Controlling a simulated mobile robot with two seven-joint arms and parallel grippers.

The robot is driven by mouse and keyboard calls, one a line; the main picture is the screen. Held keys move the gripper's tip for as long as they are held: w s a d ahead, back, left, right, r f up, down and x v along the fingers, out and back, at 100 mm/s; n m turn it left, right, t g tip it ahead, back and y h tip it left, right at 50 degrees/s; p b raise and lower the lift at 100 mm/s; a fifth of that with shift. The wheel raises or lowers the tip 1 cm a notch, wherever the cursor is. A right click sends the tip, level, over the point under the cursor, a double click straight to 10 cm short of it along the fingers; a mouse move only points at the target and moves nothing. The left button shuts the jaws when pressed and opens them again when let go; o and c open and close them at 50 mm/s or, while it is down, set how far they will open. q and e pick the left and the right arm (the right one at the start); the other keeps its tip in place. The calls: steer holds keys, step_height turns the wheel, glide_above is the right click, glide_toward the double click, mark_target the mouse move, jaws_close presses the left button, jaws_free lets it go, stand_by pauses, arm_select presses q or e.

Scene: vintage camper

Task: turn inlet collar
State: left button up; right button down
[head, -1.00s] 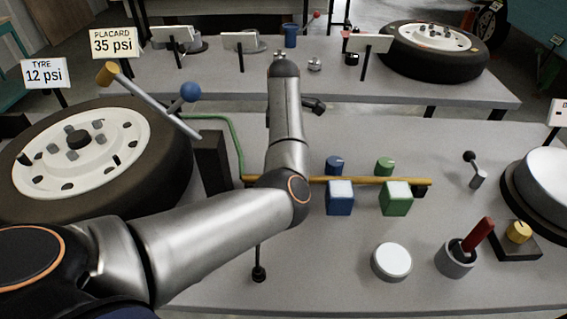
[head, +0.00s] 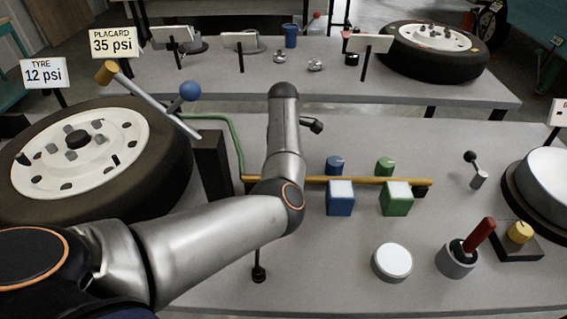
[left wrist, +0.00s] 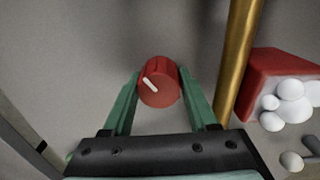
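In the left wrist view a round red knob (left wrist: 158,84) with a white pointer line sits on the grey bench top, the pointer slanting to the upper left. My left gripper (left wrist: 159,78) has its green fingers on either side of the knob, with both tips appearing to touch it. A brass pipe (left wrist: 236,60) runs to the right of the knob, with a red block (left wrist: 268,82) beyond it. In the head view my left arm hides its gripper, the red knob and the red block. The same brass pipe (head: 370,181) emerges right of my arm. My right gripper is not in view.
Blue (head: 335,165) and green (head: 385,166) knobs stand behind the pipe, with a blue block (head: 340,198) and green block (head: 396,198) in front. A tyre (head: 165,165) lies left. A white round button (head: 392,262) and a red-handled lever (head: 480,236) are at front right.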

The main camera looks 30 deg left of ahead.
arm_select(q)
steer(key=c, duration=0.8)
steer(key=shift+s+r+m+p, duration=0.15)
steer(key=shift+m+p, duration=0.35)
steer(key=shift+p, duration=0.35)
steer(key=shift+c, duration=0.2)
steer(key=m+p, duration=0.1)
steer(key=p, duration=0.2)
steer(key=shift+r+m, duration=0.1)
steer(key=shift+m, duration=0.3)
steer(key=m+p, duration=0.2)
steer(key=shift+m, duration=0.4)
steer(key=shift+f+m+p, duration=0.25)
steer(key=shift+m+p, duration=0.45)
steer(key=shift+p, duration=0.05)
steer(key=o, duration=1.4)
steer(key=shift+c, duration=0.2)
